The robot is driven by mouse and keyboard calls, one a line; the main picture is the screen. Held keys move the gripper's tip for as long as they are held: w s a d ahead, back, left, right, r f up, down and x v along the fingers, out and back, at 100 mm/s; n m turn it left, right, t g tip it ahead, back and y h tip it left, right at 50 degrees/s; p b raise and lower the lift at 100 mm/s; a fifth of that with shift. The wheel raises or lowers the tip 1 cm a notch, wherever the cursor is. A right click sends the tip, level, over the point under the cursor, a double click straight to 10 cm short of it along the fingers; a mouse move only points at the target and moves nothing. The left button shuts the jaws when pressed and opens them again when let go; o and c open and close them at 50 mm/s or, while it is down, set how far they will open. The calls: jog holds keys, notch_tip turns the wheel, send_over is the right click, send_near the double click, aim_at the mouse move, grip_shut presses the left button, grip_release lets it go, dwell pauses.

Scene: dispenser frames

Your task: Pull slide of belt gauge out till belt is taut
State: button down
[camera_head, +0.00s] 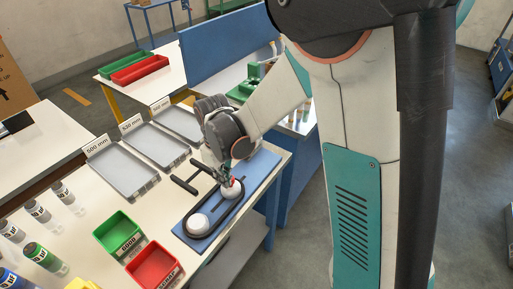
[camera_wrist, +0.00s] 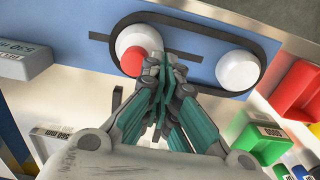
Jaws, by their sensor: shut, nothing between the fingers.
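The belt gauge is a blue board (camera_head: 182,229) on the white table, also seen in the wrist view (camera_wrist: 200,44). A black belt (camera_wrist: 185,17) loops around two white pulleys. One pulley (camera_head: 198,223) is at the near end, on the right in the wrist view (camera_wrist: 237,70). The other pulley (camera_wrist: 150,38) carries a red knob (camera_wrist: 132,61), also in the head view (camera_head: 237,183). My gripper (camera_wrist: 163,66) is shut and empty, its fingertips close beside the red knob. They hide part of that pulley and belt; I cannot tell if they touch.
A black handle (camera_head: 186,184) lies beside the board. Grey trays (camera_head: 122,171) with length labels stand to the left. A green bin (camera_head: 119,232) and a red bin (camera_head: 153,265) stand near the board. Several labelled cylinders (camera_head: 40,212) stand at the left.

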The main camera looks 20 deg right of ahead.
aim_at(226, 192)
jog(key=shift+r+p, duration=1.2)
jog(key=shift+r, duration=0.85)
jog(key=s+d+r+m+t+b, duration=0.2)
jog(key=s+d+r+m+t, duration=0.1)
jog(key=s+r, duration=0.3)
jog(key=s+d+r+m+t+b, duration=0.2)
jog(key=s+d+r, duration=0.4)
jog(key=s, duration=0.4)
jog(key=shift+s+d+r+m+t, duration=0.15)
jog(key=shift+d+r+m+t, duration=0.05)
jog(key=shift+m+t, duration=0.8)
